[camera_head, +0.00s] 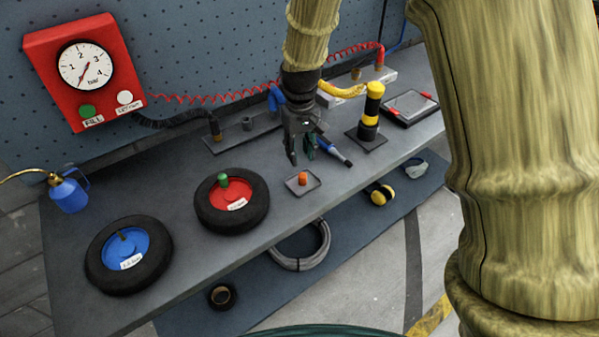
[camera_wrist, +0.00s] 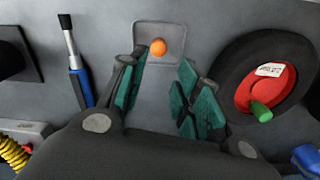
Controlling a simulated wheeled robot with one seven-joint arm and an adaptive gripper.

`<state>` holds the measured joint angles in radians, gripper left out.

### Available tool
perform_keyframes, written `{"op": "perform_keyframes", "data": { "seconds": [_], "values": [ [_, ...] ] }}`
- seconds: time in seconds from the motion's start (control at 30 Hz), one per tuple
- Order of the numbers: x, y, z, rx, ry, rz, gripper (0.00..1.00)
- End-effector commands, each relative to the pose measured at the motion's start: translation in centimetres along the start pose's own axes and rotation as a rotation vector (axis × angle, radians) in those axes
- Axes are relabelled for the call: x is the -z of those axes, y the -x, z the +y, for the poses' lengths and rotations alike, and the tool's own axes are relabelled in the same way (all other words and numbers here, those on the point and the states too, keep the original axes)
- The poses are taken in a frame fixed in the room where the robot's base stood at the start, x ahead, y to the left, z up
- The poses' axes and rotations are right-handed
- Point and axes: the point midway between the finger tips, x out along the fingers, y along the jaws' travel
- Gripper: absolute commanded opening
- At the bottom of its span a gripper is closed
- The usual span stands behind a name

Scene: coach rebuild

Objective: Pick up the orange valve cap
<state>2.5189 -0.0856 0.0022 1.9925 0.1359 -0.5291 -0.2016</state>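The orange valve cap (camera_head: 303,178) stands on a small grey tray (camera_head: 314,184) on the workbench, to the right of the wheel with the red hub. In the wrist view the orange cap (camera_wrist: 158,47) shows as a round top on the tray (camera_wrist: 143,30), beyond the fingertips and roughly between their lines. My gripper (camera_head: 302,158) is above the bench near the tray, pointing down. In the wrist view my gripper (camera_wrist: 160,88) has its teal-padded fingers spread, with nothing between them.
A red-hub wheel (camera_head: 252,205) with a green cap and a blue-hub wheel (camera_head: 103,270) lie left of the tray. A blue-handled brush (camera_head: 335,151) lies close behind the gripper. A black and yellow post (camera_head: 370,112) stands to the right. Bare bench lies around the tray.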

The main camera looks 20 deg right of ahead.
Motion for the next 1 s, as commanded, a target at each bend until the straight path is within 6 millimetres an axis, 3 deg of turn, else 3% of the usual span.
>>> {"op": "perform_keyframes", "data": {
  "seconds": [0.3, 0.63, 1.0],
  "values": [
    [-0.2, -3.6, 0.3, 0.0, -0.006, -0.001, 0.33],
    [-0.2, -5.0, 0.2, 0.0, -0.003, -0.001, 0.33],
    [-0.5, -8.5, 0.2, 0.0, -0.002, -0.002, 0.33]
  ]
}}
